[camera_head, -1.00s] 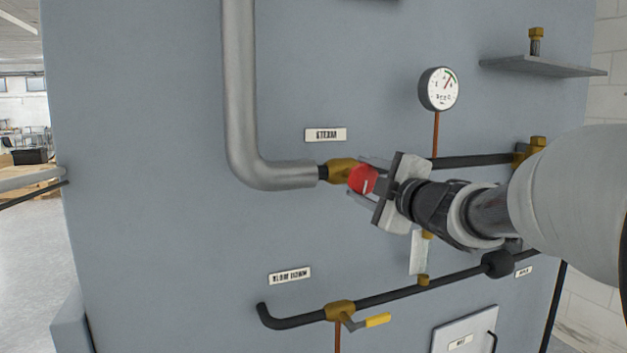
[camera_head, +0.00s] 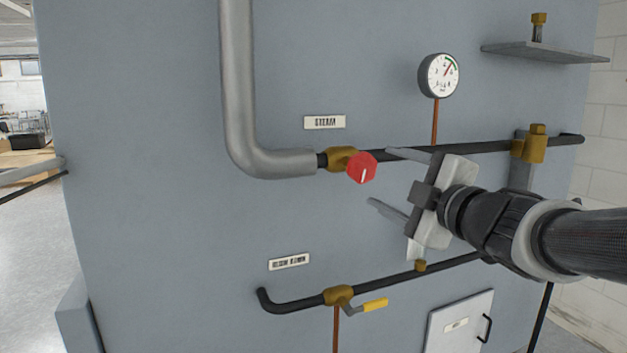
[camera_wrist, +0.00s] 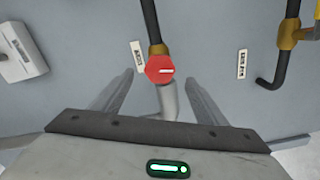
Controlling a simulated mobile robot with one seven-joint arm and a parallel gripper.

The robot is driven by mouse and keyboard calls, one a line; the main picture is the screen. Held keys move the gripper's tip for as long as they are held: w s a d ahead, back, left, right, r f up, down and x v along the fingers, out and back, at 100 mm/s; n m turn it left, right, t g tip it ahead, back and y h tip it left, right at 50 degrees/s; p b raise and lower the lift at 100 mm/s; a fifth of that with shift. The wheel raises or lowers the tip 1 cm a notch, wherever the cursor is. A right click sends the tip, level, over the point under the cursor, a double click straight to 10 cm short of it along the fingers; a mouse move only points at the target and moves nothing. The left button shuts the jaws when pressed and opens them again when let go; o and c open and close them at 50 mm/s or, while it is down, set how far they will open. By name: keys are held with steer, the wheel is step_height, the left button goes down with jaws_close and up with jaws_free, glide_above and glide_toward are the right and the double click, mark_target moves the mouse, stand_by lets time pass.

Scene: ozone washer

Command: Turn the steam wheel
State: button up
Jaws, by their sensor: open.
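The red steam wheel (camera_head: 362,168) sits on a brass valve (camera_head: 341,159) under the STEAM label (camera_head: 324,122). A white mark on the wheel points nearly straight down in the head view. My gripper (camera_head: 380,178) is open and empty, to the right of the wheel and apart from it, with its two fingers spread. In the wrist view the wheel (camera_wrist: 159,69) shows beyond and between the two fingers (camera_wrist: 160,88), its white mark pointing right.
A thick grey pipe (camera_head: 239,85) drops to the valve from above. A pressure gauge (camera_head: 438,75) stands above the black pipe. Below are a blowdown valve with a yellow handle (camera_head: 376,305) and a small hatch (camera_head: 459,325). A shelf (camera_head: 545,53) juts out at upper right.

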steer(key=p+v, duration=0.1)
steer(key=v, duration=0.7)
